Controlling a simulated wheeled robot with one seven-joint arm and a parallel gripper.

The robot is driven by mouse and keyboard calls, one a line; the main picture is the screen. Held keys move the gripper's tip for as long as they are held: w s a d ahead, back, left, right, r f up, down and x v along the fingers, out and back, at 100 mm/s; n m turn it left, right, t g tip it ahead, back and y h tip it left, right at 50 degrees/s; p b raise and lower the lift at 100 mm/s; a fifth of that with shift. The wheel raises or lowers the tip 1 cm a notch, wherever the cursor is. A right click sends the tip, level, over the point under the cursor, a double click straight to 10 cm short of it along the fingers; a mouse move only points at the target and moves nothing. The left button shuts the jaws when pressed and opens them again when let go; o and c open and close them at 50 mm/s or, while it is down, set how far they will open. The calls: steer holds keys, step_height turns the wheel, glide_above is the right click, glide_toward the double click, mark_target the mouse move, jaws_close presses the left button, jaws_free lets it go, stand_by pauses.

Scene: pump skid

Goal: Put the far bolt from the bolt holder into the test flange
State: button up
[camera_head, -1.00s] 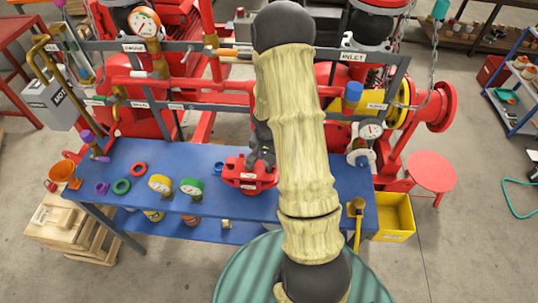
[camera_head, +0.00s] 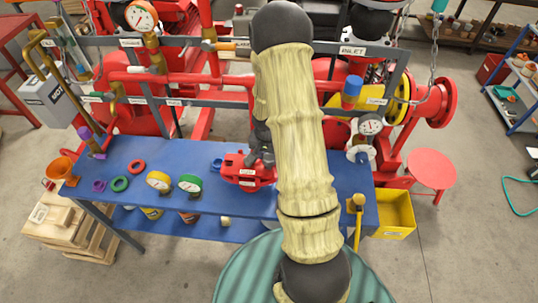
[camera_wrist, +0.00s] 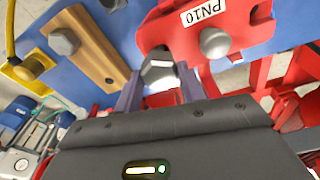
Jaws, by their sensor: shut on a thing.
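The red test flange (camera_head: 240,178) stands on the blue bench in the head view. In the wrist view the flange (camera_wrist: 258,28) carries a PN10 label, with a grey bolt (camera_wrist: 214,43) seated to the right of my fingers. My gripper (camera_wrist: 158,80) is shut on another grey hex bolt (camera_wrist: 160,70) at the flange's edge. I cannot tell how deep this bolt sits. In the head view my gripper (camera_head: 262,156) is over the flange. The wooden bolt holder (camera_wrist: 85,50) shows left of my fingers with one bolt (camera_wrist: 63,41) and a dark spot, perhaps an empty hole. My arm hides the holder in the head view.
The blue bench (camera_head: 140,150) also bears a yellow gauge (camera_head: 158,180), a green gauge (camera_head: 190,184) and coloured rings at left. Red pipework and a grey rail stand behind. A yellow bin (camera_head: 396,215) is at the bench's right end.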

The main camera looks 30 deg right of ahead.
steer(key=shift+w+f+b, duration=0.1)
steer(key=shift+f+b, duration=0.9)
steer(key=shift+f, duration=0.25)
stand_by(0.3)
steer(key=o, duration=1.1)
steer(key=shift+r, duration=0.15)
steer(key=r+b, duration=0.1)
steer(key=r, duration=0.4)
steer(key=s+a+r, duration=0.1)
steer(key=r, duration=0.5)
steer(key=r+b, duration=0.1)
steer(key=r, duration=0.5)
steer(key=shift+s+a+b, duration=0.2)
steer(key=shift+s+b, duration=0.05)
steer(key=shift+b, duration=0.1)
